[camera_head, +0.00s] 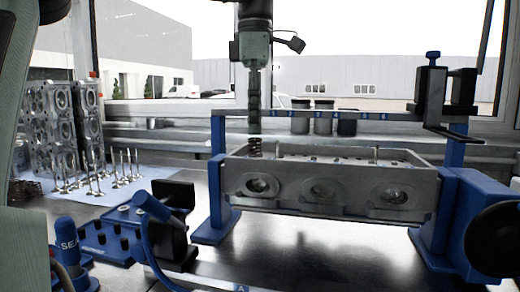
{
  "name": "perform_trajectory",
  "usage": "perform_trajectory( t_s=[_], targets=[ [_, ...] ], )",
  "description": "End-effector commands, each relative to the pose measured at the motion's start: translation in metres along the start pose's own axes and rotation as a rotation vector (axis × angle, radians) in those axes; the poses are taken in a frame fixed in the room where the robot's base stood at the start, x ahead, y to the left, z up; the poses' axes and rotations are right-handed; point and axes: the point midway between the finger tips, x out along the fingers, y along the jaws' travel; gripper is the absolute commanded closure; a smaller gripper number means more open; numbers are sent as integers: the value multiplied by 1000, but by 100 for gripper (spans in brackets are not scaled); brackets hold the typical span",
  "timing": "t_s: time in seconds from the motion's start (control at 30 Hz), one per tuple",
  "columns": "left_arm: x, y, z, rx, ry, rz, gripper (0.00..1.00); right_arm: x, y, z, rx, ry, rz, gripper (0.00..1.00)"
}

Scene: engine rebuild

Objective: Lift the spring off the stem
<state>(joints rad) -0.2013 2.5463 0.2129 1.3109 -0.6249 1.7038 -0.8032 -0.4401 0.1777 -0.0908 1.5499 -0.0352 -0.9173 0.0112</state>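The spring (254,147) is a dark coil standing upright at the left end of the grey cylinder head (335,186). Its lower end meets the top of the head, and the stem inside it does not show. My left gripper (254,130) comes down from above, pointing straight down, with its fingertips at the top of the spring. I see it edge-on, so the gap between its fingers is hidden. I cannot tell whether it grips the coil. A bare stem (376,153) stands upright further right on the head. My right gripper is not in view.
The head sits in a blue stand (212,195) with a numbered rail (385,116) behind the spring and a black clamp (432,97) at right. Blue tooling (105,238) with black blocks stands front left. Several loose valves (115,170) stand on a pale mat. Cups (323,118) stand behind.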

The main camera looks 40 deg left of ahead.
Motion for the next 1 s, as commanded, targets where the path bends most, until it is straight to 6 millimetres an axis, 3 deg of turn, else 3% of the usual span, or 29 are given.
perform_trajectory(
  t_s=[0.33,0.63,0.93,1.0],
  targets=[
    [48,-1,-1,0,0,-2,65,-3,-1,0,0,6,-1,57],
    [55,0,-1,-1,-1,0,65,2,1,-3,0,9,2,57],
    [55,0,-1,0,-1,0,100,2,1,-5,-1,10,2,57],
    [55,0,-1,0,-1,0,100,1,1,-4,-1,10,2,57]
  ],
)
